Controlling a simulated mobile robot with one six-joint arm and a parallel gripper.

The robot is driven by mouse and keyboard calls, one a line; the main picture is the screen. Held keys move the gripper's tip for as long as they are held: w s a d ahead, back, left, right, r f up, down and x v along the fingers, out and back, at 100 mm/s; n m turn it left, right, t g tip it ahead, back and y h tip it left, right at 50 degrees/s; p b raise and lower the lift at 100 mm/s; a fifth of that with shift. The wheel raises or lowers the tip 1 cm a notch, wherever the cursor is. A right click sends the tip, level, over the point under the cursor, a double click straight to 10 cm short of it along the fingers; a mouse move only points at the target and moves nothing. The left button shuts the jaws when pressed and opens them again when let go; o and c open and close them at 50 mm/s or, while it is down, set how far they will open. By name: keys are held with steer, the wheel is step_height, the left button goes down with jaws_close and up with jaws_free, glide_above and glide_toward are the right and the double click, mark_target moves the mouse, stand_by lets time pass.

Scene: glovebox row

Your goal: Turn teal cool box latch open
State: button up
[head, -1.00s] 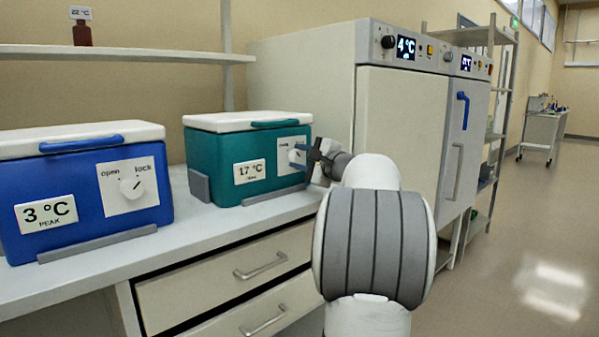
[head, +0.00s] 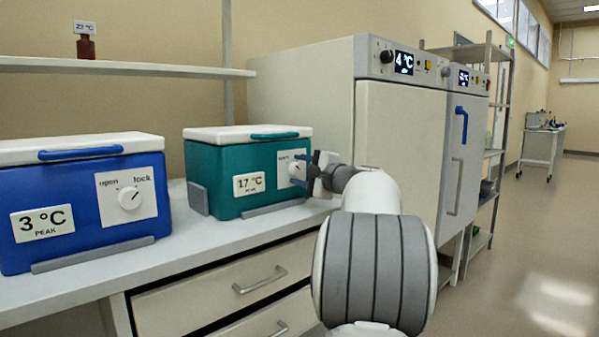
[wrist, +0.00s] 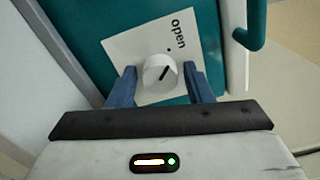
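The teal cool box (head: 220,180) stands on the bench with its white lid shut and a "17 °C" label on its front. Its latch is a round white knob (wrist: 160,72) on a white plate (wrist: 125,55), with a dark pointer line and the word "open" visible in the wrist view. The "lock" word is not visible there. My gripper (wrist: 160,86) is at the plate, its two blue fingers apart on either side of the knob. A gap shows between each finger and the knob. In the head view my gripper (head: 306,172) partly hides the plate.
A blue cool box (head: 80,190) marked "3 °C" with its own open/lock knob stands to the left. Grey guides (head: 274,208) edge the boxes. A tall white cabinet (head: 400,150) stands right of the teal box. A shelf (head: 130,67) runs above; drawers (head: 230,292) sit below.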

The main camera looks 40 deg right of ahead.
steer(key=shift+o, duration=0.7)
steer(key=s+p, duration=0.1)
steer(key=s, duration=0.6)
steer(key=shift+s+d+p, duration=0.3)
steer(key=shift+s, duration=0.1)
